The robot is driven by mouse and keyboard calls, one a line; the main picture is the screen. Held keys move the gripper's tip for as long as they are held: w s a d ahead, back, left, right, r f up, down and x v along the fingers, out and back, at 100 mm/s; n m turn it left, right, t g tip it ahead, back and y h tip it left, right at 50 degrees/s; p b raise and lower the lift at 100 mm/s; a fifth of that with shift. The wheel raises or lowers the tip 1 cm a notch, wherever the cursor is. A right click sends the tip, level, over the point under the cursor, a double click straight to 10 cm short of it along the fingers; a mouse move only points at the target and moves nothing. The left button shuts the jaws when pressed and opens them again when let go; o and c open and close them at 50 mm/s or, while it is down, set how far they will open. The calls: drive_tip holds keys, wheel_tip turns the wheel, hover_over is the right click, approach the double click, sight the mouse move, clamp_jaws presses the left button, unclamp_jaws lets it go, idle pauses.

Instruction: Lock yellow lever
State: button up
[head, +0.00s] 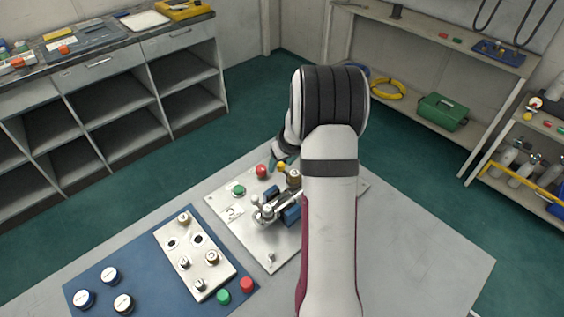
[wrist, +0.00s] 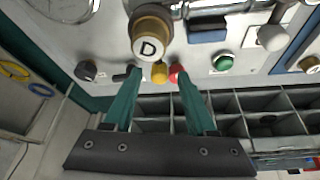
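A small yellow knob (head: 281,167), which looks like the yellow lever's head, stands at the far edge of the metal panel (head: 256,242). In the wrist view the yellow knob (wrist: 159,72) shows between my fingertips, with a red knob (wrist: 176,71) close on its right. My gripper (wrist: 158,82) is open, with teal fingers apart on either side. Nothing is visibly clamped, and I cannot tell whether a finger touches a knob. In the head view my gripper (head: 282,159) is partly hidden by my arm, just beyond the panel's far edge. The lever's shaft is not clear.
A brass knob marked D (wrist: 150,40) stands close to the yellow knob. A green button (wrist: 222,62), a blue block (wrist: 207,32) and a black knob (wrist: 87,70) are nearby. A blue board (head: 140,245) with several knobs lies left; the table's right side is clear.

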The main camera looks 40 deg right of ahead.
drive_tip(key=v, duration=1.5)
drive_tip(key=shift+r, duration=0.4)
drive_tip(key=shift+s, duration=0.15)
drive_tip(key=s+a+r+m+g+y, duration=0.1)
drive_tip(key=s+a, duration=0.3)
drive_tip(key=a, duration=0.7)
drive_tip(key=s+a+g+y, duration=0.1)
drive_tip(key=s+a+y, duration=0.15)
drive_tip(key=a, duration=0.95)
drive_tip(key=s+a+f+m+g, duration=0.1)
drive_tip(key=s+a, duration=0.3)
drive_tip(key=s, duration=0.3)
drive_tip(key=s+a+f+g, duration=0.1)
drive_tip(key=s+a, duration=0.3)
drive_tip(key=s, duration=0.3)
drive_tip(key=shift+f+m+g, duration=0.2)
drive_tip(key=shift+m+g, duration=0.1)
drive_tip(key=shift+m, duration=0.1)
drive_tip(key=shift+a+h, duration=0.1)
drive_tip(key=shift+h, duration=0.15)
